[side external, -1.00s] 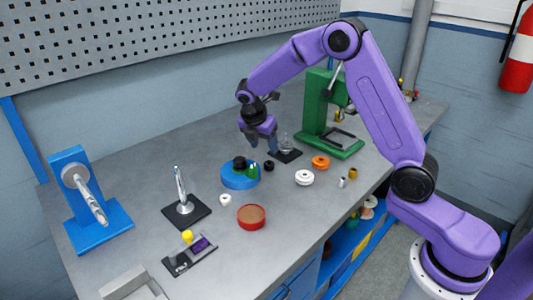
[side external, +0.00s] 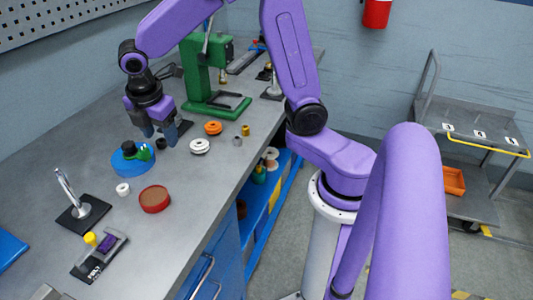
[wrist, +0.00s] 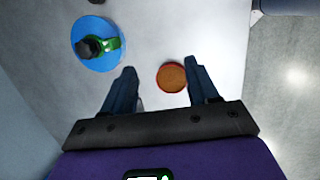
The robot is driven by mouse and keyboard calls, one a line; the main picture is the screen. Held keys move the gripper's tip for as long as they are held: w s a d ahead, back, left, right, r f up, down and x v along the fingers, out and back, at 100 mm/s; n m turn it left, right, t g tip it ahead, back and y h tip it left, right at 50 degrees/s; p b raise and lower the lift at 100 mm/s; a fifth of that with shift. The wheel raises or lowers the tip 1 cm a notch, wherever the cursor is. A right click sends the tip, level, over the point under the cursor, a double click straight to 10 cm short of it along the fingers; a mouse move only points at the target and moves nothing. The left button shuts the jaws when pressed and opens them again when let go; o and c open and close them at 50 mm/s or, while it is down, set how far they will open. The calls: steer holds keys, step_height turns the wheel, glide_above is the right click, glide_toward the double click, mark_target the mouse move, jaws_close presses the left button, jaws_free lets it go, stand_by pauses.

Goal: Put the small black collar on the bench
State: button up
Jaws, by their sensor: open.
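A small black collar (side external: 161,143) is on the grey bench (side external: 60,160), just right of a round blue base (side external: 123,167). It is at the top edge of the wrist view (wrist: 95,2), mostly cut off. My gripper (side external: 160,136) is close to the collar in the side view, with its fingers apart. In the wrist view my gripper (wrist: 160,78) has nothing between its fingertips, and the collar is away from them. The blue base carries a larger black piece (wrist: 88,48) and a green part (wrist: 110,42).
A white pulley (side external: 200,146), an orange pulley (side external: 212,128) and a green press (side external: 195,75) are to the right. A stand with a metal pin (side external: 82,215) is at the left.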

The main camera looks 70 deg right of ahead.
steer(key=s+m+y, duration=0.1)
steer(key=s+m, duration=0.1)
steer(key=s, duration=1.1)
steer(key=s+d+m+g+y, duration=0.1)
steer(key=s+m, duration=0.2)
steer(key=s, duration=0.9)
steer(key=shift+s+d+f+y, duration=0.2)
steer(key=shift+s+d+y, duration=0.05)
steer(key=shift+s+y, duration=0.15)
